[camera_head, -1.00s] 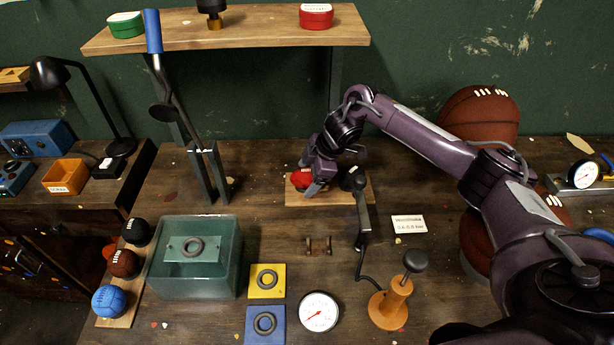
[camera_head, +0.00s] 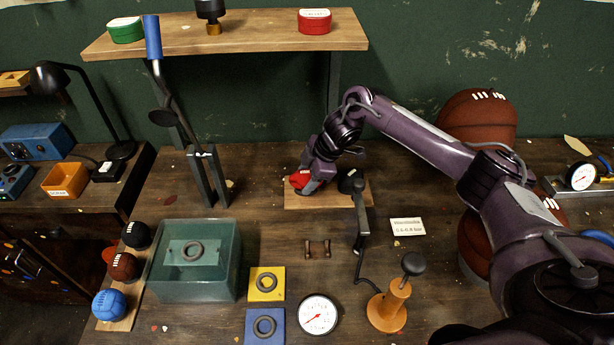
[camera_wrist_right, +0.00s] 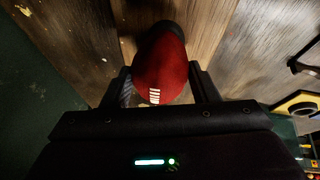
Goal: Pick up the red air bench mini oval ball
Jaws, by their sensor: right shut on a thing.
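The red oval ball (camera_head: 299,180) is at the wooden board (camera_head: 331,203) on the back middle of the bench. It is partly hidden by my right gripper (camera_head: 306,186) in the head view. In the right wrist view the red ball (camera_wrist_right: 161,68), with white lacing, sits between the two fingers of my right gripper (camera_wrist_right: 162,88), which is shut on it. I cannot tell whether the ball is clear of the board. My left gripper is not in view.
A black device with a cord (camera_head: 361,218) stands just right of the ball. A teal bin (camera_head: 196,284), an orange stand (camera_head: 388,308) and a gauge (camera_head: 318,314) are nearer the front. A lever (camera_head: 172,100) rises at left, and a shelf (camera_head: 240,40) hangs above.

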